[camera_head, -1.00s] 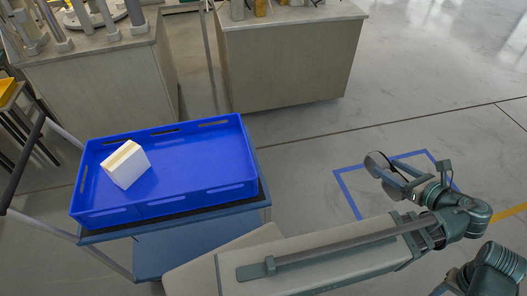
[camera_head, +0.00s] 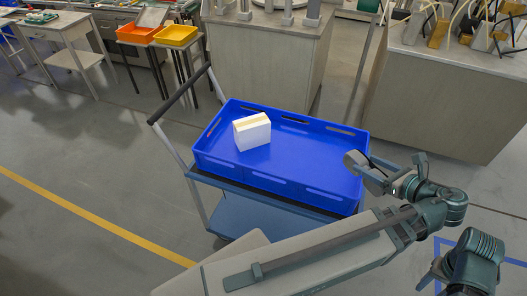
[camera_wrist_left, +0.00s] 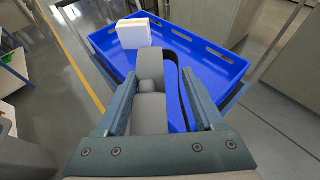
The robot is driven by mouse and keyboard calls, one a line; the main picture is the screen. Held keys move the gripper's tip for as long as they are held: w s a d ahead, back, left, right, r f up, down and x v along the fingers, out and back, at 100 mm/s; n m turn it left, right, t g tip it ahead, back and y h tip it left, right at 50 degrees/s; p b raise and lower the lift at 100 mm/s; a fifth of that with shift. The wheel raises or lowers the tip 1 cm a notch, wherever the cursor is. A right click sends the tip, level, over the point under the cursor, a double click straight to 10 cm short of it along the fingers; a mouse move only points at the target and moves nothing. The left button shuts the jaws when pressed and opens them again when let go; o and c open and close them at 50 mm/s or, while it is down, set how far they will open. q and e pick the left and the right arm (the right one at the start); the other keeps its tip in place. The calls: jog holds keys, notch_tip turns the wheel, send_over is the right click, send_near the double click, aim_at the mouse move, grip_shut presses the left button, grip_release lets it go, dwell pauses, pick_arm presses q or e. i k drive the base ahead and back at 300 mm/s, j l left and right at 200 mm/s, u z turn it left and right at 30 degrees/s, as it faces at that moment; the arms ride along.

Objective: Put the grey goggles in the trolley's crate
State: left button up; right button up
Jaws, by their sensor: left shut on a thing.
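The grey goggles (camera_head: 352,159) are held in my left gripper (camera_head: 388,176), with their lens end pointing left in the head view. In the left wrist view the grey goggles (camera_wrist_left: 150,72) and their dark loop sit between the two fingers of my left gripper (camera_wrist_left: 158,82), which is shut on them. The blue crate (camera_head: 335,198) stands on the trolley (camera_head: 250,215). In the head view the goggles overlap the crate's right end; their height above it is hard to tell. My right gripper is not in view.
A white box with a tan strip (camera_head: 252,132) stands in the crate's left part; the crate's middle and right are bare. The trolley's handle (camera_head: 180,96) rises at left. A cabinet (camera_head: 440,95) stands behind at right. Orange tray (camera_head: 138,34) and yellow tray (camera_head: 176,35) lie farther back.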

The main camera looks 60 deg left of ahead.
aim_at(311, 159)
jog(key=k+j, duration=0.1)
jog(key=j, duration=0.3)
jog(key=k+j, duration=0.1)
jog(key=j, duration=0.3)
jog(key=k+j, duration=0.1)
jog(key=j, duration=0.3)
jog(key=k+j, duration=0.1)
jog(key=j, duration=0.3)
